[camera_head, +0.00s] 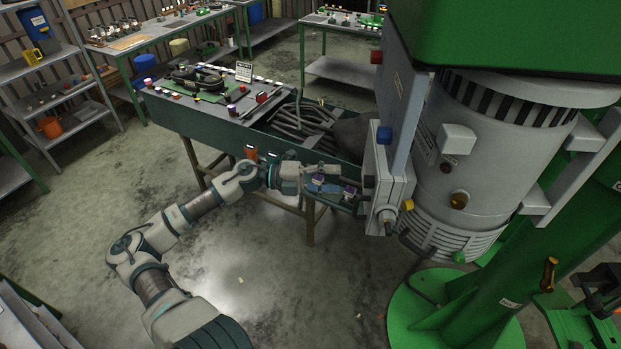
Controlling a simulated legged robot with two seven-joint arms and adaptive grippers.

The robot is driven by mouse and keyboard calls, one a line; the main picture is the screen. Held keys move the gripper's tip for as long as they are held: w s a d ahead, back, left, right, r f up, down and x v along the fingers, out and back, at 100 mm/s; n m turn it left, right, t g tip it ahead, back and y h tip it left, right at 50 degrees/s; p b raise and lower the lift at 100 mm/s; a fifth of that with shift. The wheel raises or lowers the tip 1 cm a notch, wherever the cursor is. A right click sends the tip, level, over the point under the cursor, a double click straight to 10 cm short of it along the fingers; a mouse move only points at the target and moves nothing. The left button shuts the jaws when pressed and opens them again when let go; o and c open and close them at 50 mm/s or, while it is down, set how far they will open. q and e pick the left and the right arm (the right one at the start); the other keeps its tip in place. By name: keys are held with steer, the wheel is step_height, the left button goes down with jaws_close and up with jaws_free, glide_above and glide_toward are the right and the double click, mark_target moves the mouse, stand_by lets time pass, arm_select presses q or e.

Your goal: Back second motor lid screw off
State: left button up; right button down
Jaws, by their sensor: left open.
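The grey motor (480,165) hangs on the green disperser column at the right. I cannot tell which of these is the second lid screw. My left gripper (350,191) is open, just left of the lid box, with its fingers pointing right towards it. I cannot tell whether it touches anything. No right gripper can be made out.
A green workbench (240,128) with tools and a bin of dark hoses (305,125) stands behind my left arm. Shelves (55,85) stand at the far left. The green column base (420,310) stands at lower right. The concrete floor between is clear.

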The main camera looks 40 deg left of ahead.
arm_select(q)
steer(key=v, duration=0.5)
steer(key=shift+f, duration=0.1)
stand_by(0.3)
